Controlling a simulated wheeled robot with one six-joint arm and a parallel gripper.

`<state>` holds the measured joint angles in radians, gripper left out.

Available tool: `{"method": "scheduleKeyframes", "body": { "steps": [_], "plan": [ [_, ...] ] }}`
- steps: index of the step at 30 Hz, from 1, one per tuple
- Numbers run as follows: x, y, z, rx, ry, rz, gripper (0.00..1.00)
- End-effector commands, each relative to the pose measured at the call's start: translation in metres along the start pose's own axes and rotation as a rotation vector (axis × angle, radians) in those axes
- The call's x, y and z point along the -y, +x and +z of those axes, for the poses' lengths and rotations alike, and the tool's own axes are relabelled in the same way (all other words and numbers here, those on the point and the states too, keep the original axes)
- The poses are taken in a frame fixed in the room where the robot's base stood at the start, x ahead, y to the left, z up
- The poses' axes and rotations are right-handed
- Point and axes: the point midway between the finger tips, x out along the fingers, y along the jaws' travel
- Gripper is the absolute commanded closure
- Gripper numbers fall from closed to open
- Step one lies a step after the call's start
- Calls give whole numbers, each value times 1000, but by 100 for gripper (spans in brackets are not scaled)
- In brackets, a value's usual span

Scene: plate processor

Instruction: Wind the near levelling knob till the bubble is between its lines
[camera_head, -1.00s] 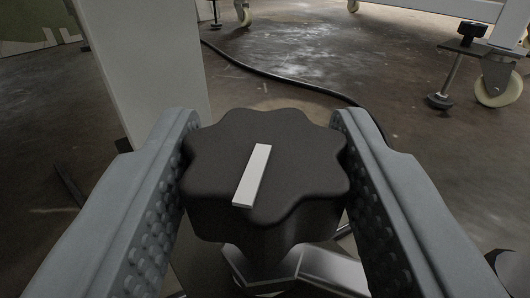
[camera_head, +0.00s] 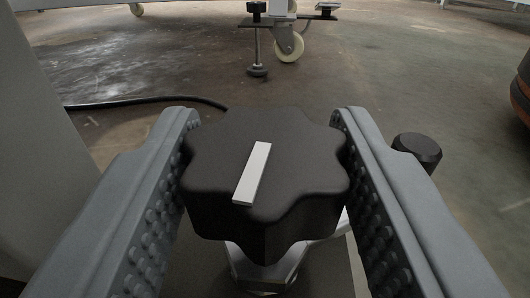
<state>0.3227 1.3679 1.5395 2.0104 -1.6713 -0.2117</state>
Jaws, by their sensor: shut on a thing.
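The near levelling knob (camera_head: 300,165) is a dark, lobed knob with a white bar mark on its top, slanting up to the right. It fills the middle of the picture. My gripper (camera_head: 265,165) is shut on it, with one grey, studded finger on its left side and one on its right. A pale metal nut and stem show below the knob. The bubble and its lines are not in view.
A small black cylindrical knob (camera_head: 417,150) stands just right of my right finger. A grey panel (camera_head: 40,120) rises at the left. Farther back are a levelling foot (camera_head: 257,50), a caster (camera_head: 289,46) and a black cable (camera_head: 150,100) on open floor. An orange-dark object (camera_head: 522,85) is at the right edge.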

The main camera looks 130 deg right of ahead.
Motion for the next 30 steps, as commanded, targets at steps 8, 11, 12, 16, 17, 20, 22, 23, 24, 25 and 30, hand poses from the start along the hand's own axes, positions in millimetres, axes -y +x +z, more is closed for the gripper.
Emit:
{"method": "scheduleKeyframes", "body": {
  "steps": [8,11,12,16,17,20,22,23,24,25,30],
  "plan": [
    [0,0,0,0,0,68,80],
    [0,0,0,-1,0,75,80],
    [0,0,0,-1,0,77,80],
    [0,0,0,-1,0,78,80],
    [0,0,0,-1,0,77,80],
    [0,0,0,-1,0,77,80],
    [0,0,0,-1,0,77,56],
    [0,0,0,-1,0,77,50],
    [0,0,0,-1,0,77,42],
    [0,0,0,-1,0,77,36],
    [0,0,0,-1,0,77,36]
  ]
}}
